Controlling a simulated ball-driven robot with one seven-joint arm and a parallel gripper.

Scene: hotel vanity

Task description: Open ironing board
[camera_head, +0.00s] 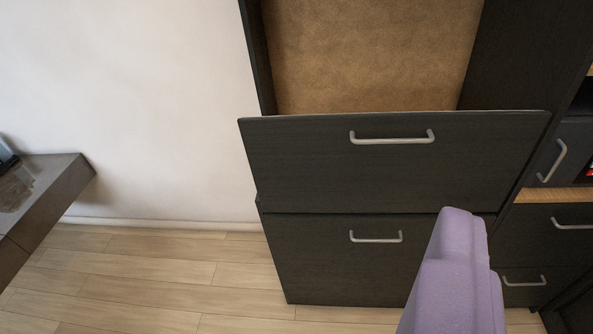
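A dark tall cabinet stands at centre. Its upper front panel (330,170) carries a silver bar handle (392,139) and seems to stand slightly proud of the lower front. A brown, flat surface (370,50) shows above and behind this panel, between dark side walls. No separate ironing board can be made out; I cannot tell if the brown surface is part of it. A lavender part (455,285) rises from the bottom right edge, probably my gripper or arm. It overlaps the cabinet's lower right in the picture. No finger pair shows, and nothing is seen held.
A lower front (330,270) with its own bar handle (375,238) is closed. Drawers with handles (523,281) stand at the right. A dark countertop (45,190) juts in at the left. Wooden floor (170,275) between counter and cabinet is clear.

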